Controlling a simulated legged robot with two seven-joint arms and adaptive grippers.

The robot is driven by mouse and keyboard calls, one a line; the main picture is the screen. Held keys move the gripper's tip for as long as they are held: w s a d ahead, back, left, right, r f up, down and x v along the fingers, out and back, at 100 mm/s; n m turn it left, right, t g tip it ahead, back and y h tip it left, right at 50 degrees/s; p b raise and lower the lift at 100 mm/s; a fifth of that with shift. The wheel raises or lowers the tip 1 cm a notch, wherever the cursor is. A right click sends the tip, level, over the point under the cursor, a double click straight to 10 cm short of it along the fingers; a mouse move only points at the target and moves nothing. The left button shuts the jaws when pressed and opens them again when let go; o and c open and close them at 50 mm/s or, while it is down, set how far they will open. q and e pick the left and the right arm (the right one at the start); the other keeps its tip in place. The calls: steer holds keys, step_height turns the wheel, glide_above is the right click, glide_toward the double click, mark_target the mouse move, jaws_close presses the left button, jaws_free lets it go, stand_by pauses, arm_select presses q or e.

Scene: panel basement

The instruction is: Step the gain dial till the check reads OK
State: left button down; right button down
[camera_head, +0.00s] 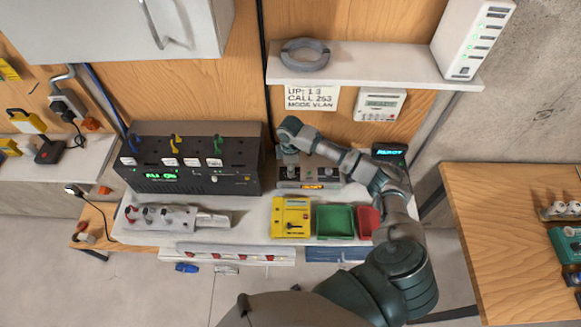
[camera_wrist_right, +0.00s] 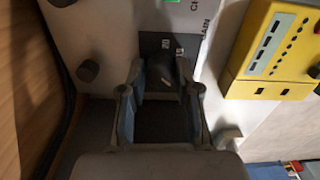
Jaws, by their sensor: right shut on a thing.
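A grey box (camera_head: 326,172) stands at the back of the bench, with a small lit orange display (camera_head: 313,186) on its front; its text is too small to read surely. My right gripper (camera_head: 289,158) reaches down over the left part of this box. In the right wrist view, my right gripper (camera_wrist_right: 158,100) is shut on the dark gain dial (camera_wrist_right: 160,75), beside a printed label ending in "AIN". Its fingers stand on both sides of the dial and hide part of it. A dark plate with small white marks shows just beyond the dial. My left gripper is out of view.
A black unit (camera_head: 190,185) with a green display stands left of the box. A yellow meter (camera_head: 291,216), a green bin (camera_head: 335,222) and a red bin (camera_head: 368,220) sit in front. A dark display with cyan letters (camera_head: 389,152) stands right, behind my arm.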

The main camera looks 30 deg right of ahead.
steer(key=c, duration=0.8)
jaws_free()
steer(key=shift+w+d, duration=0.1)
steer(key=shift+w, duration=0.05)
steer(key=shift+r, duration=0.1)
step_height(320, 180, up, 12)
steer(key=shift+f, duration=0.2)
